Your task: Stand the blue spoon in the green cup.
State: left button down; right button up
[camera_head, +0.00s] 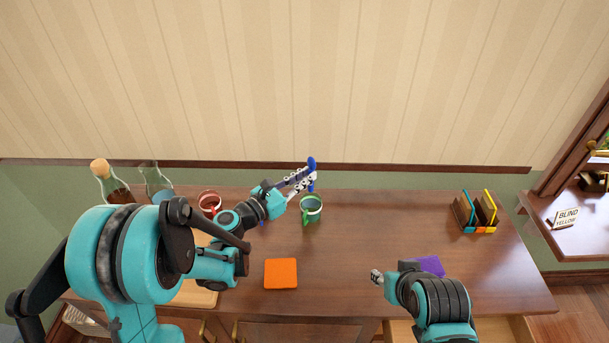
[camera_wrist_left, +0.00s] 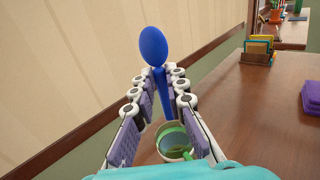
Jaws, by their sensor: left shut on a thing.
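The blue spoon (camera_head: 312,163) is upright, bowl up, in the fingertips of my left gripper (camera_head: 308,178). The left wrist view shows its blue bowl (camera_wrist_left: 153,46) above the fingers, and its handle runs down between them. The green cup (camera_head: 311,211) stands upright on the wooden desk, just below and in front of the gripper. In the left wrist view the cup (camera_wrist_left: 174,144) lies below the handle; I cannot tell whether the handle's end is over the opening or behind the rim. My right gripper (camera_head: 377,276) is low at the front; its jaw state is unclear.
A red mug (camera_head: 209,201) and two glass bottles (camera_head: 113,186) stand left of the cup. An orange square (camera_head: 281,273) and a purple cloth-like item (camera_head: 427,265) lie in front. A colourful rack (camera_head: 476,213) stands at right. The desk between cup and rack is clear.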

aim_at(309, 185)
pick_arm(q)
notch_tip(309, 185, down, 3)
jog(key=shift+r+b, duration=0.2)
jog(key=shift+b, duration=0.55)
jog(key=shift+f+b, duration=0.45)
jog(key=shift+f, duration=2.65)
jog(key=c, duration=1.5)
grip_release()
jog(key=shift+o, duration=0.2)
notch_tip(309, 185, up, 10)
